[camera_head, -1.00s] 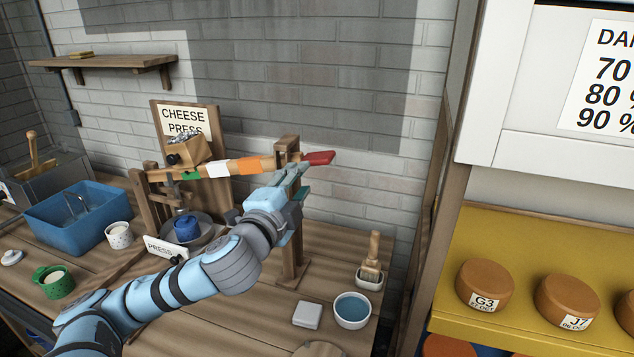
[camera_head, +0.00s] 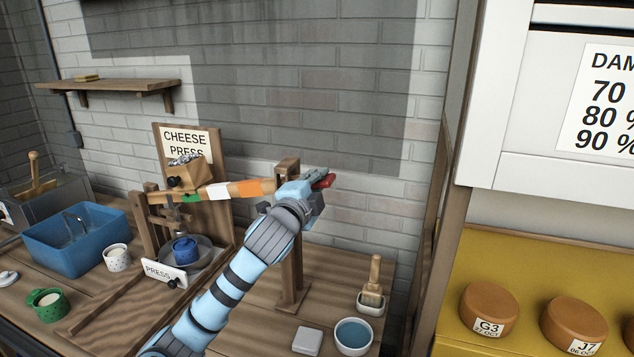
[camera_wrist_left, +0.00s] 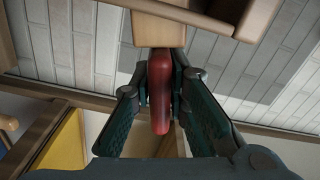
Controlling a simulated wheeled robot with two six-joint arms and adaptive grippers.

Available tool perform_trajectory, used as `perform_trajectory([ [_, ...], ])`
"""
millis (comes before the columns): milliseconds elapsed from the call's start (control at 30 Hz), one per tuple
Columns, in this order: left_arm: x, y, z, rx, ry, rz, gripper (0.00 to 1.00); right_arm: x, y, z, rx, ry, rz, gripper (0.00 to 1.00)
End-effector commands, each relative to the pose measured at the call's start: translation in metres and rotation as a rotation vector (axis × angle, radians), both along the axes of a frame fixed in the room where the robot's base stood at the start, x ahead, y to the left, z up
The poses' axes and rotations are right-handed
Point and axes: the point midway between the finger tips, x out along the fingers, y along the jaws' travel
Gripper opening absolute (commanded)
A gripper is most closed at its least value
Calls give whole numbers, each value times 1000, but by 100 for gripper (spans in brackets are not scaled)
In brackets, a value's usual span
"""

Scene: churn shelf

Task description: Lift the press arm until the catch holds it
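The press arm (camera_head: 218,191) is a wooden lever with green, white and orange bands. It runs nearly level, rising slightly to the right, past an upright wooden post (camera_head: 287,168), and ends in a red handle (camera_head: 325,181). My left gripper (camera_head: 318,176) is at this handle. In the left wrist view the red handle (camera_wrist_left: 160,95) lies between the two dark fingers (camera_wrist_left: 161,75), whose tips press close on both sides. The catch cannot be made out clearly; my gripper and wrist cover part of the post. My right gripper is not in view.
A box of weights (camera_head: 187,174) sits on the lever. Below it a blue pot (camera_head: 186,248) stands on a round plate. A blue tub (camera_head: 75,245) is left. A bowl of water (camera_head: 353,336) and a brush in a holder (camera_head: 371,302) stand right of the post.

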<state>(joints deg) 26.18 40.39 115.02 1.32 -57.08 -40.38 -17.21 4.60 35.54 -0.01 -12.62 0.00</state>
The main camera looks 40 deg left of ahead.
Motion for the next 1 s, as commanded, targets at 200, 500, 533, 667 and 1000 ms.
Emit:
perform_trajectory([
  [200,0,0,0,0,0,0,0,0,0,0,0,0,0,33],
  [500,1,5,22,-26,-8,2,0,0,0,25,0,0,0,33],
  [533,1,6,27,-31,-10,2,0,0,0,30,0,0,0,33],
  [667,1,8,31,-46,-18,1,0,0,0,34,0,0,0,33],
  [1000,1,7,27,-45,-18,0,33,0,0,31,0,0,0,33],
])
